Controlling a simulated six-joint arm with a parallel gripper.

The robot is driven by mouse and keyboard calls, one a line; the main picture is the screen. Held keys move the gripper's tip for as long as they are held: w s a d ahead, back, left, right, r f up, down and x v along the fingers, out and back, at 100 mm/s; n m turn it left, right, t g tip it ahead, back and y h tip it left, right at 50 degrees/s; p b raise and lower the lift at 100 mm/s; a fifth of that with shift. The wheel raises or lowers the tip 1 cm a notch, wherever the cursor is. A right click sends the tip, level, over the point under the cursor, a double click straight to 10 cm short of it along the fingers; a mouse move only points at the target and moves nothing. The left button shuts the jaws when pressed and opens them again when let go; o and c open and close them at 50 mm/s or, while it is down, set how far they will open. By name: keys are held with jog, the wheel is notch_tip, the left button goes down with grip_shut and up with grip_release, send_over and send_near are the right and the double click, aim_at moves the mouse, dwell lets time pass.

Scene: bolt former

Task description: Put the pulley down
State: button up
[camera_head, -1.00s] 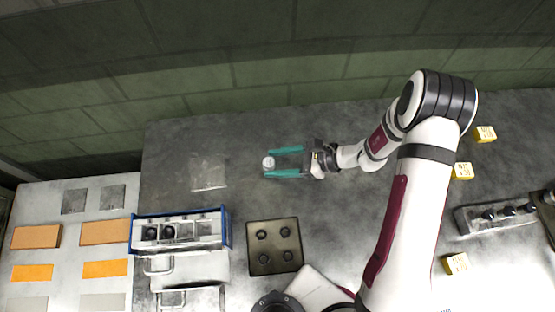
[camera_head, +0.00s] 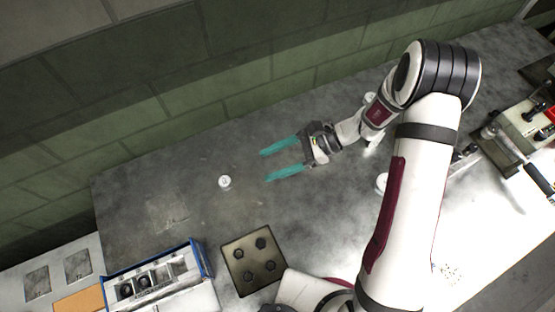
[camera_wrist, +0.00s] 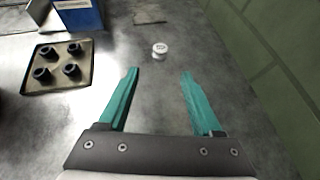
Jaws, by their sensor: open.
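The pulley (camera_head: 224,182) is a small white round piece standing on the grey table in the head view, left of my gripper. My gripper (camera_head: 265,166) has two teal fingers, spread apart and empty. A clear gap lies between the fingertips and the pulley. In the wrist view the pulley (camera_wrist: 160,49) stands beyond the open fingertips (camera_wrist: 160,72), roughly in line with the gap between them, and nothing touches it.
A square plate with several dark round posts (camera_head: 254,260) lies on the table below my gripper. A blue-edged rack (camera_head: 157,280) with dark round parts stands at the lower left. Tools (camera_head: 520,150) lie at the far right. The table around the pulley is clear.

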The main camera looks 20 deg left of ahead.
jog(key=shift+w+d+r, duration=0.1)
jog(key=shift+d+r, duration=0.1)
jog(key=shift+r, duration=0.05)
jog(key=s+d+r+n+t+h, duration=0.1)
jog(key=s+d+r+n+h, duration=0.15)
jog(key=r, duration=0.25)
jog(key=s+d+r+n+h, duration=0.1)
jog(key=d+r, duration=0.2)
jog(key=r, duration=0.2)
jog(key=s+d+r+n+t+h, duration=0.3)
jog(key=s+d+r+t+h, duration=0.1)
jog(key=s+d, duration=0.7)
jog(key=shift+d+r+t+h, duration=0.4)
jog(key=shift+d+r+h, duration=0.25)
jog(key=shift+d+r, duration=0.2)
jog(key=shift+o, duration=0.2)
jog(key=o, duration=0.3)
